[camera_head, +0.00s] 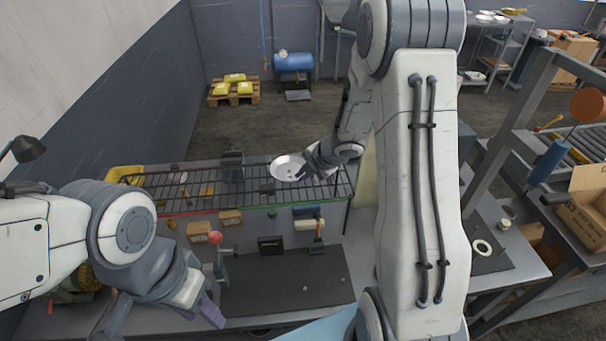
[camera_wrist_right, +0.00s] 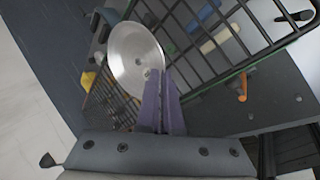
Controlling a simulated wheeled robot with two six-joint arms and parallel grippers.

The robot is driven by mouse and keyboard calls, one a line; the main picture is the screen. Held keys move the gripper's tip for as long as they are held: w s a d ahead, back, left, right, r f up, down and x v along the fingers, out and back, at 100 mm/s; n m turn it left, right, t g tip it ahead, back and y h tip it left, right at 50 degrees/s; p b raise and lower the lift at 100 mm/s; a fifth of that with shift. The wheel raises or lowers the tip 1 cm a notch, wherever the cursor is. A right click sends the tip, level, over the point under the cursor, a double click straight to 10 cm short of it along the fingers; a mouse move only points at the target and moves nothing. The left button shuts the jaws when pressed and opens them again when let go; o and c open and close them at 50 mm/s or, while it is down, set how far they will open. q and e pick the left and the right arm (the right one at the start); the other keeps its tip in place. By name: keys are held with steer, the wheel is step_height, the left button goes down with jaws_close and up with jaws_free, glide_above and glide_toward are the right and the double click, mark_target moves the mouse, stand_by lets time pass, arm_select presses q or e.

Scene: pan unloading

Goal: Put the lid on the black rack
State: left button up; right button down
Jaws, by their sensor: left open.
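The lid (camera_head: 287,167) is a round, shiny metal disc at the right part of the black wire rack (camera_head: 160,190). In the right wrist view the lid (camera_wrist_right: 130,52) overlaps the rack's bars (camera_wrist_right: 205,35); I cannot tell whether it touches them. My right gripper (camera_head: 304,173) is at the lid's right side. My left gripper (camera_head: 160,322) is open and empty at the lower left, over the bench and apart from the rack.
Below the rack, a dark mat (camera_head: 280,285) covers part of the bench. Several small boxes, a black block (camera_head: 270,245) and a hammer (camera_head: 318,235) lie under the rack's front edge. A red-knobbed lever (camera_head: 214,239) stands near my left gripper. The mat's middle is mostly clear.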

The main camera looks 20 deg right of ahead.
steer(key=c, duration=1)
jaws_free()
steer(key=p+v, duration=0.3)
steer(key=v, duration=0.7)
steer(key=shift+d+r, duration=0.1)
steer(key=shift+r, duration=0.05)
